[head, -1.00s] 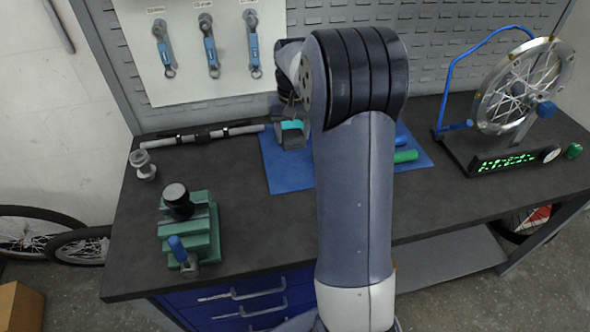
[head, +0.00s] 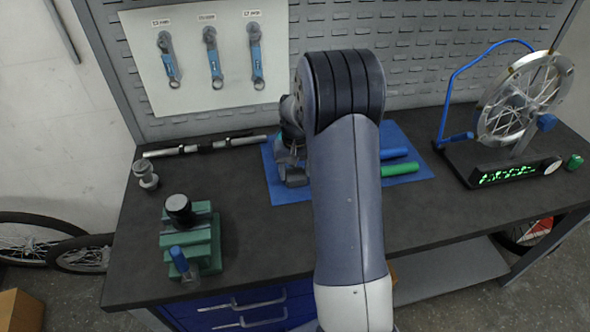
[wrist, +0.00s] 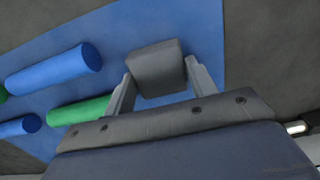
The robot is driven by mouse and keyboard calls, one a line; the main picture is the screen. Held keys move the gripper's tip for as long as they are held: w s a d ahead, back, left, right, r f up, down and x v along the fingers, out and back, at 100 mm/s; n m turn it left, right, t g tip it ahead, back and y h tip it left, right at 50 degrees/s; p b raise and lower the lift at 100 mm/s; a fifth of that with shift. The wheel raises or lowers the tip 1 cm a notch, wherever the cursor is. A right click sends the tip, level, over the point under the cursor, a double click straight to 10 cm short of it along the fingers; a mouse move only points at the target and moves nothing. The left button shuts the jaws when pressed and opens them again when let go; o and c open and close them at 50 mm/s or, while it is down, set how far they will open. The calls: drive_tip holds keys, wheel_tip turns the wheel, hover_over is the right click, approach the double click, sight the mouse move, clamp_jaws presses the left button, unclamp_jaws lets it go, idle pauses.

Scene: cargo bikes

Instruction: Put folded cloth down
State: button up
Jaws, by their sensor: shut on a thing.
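The folded cloth (wrist: 157,68) is a dark grey, block-like bundle between the two fingers of my gripper (wrist: 160,78) in the wrist view. The fingers press on its two sides. In the head view the cloth (head: 297,177) shows as a small dark block at the left part of the blue mat (head: 400,135), left of my arm. My arm hides the middle of the mat. In the wrist view the cloth is over the mat (wrist: 150,25) near its edge; whether it touches the mat I cannot tell.
A green roll (head: 400,169) and a blue roll (head: 393,154) lie on the mat's right side. A green vise (head: 190,240) stands at the bench's front left. A wheel stand (head: 500,165) is at the right. A metal bar (head: 205,146) lies along the back.

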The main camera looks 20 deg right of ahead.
sight(295, 173)
drive_tip(key=shift+f, duration=0.15)
drive_tip(key=o, duration=0.9)
drive_tip(key=shift+o, duration=0.2)
wheel_tip(295, 173, up, 12)
drive_tip(key=shift+r, duration=0.2)
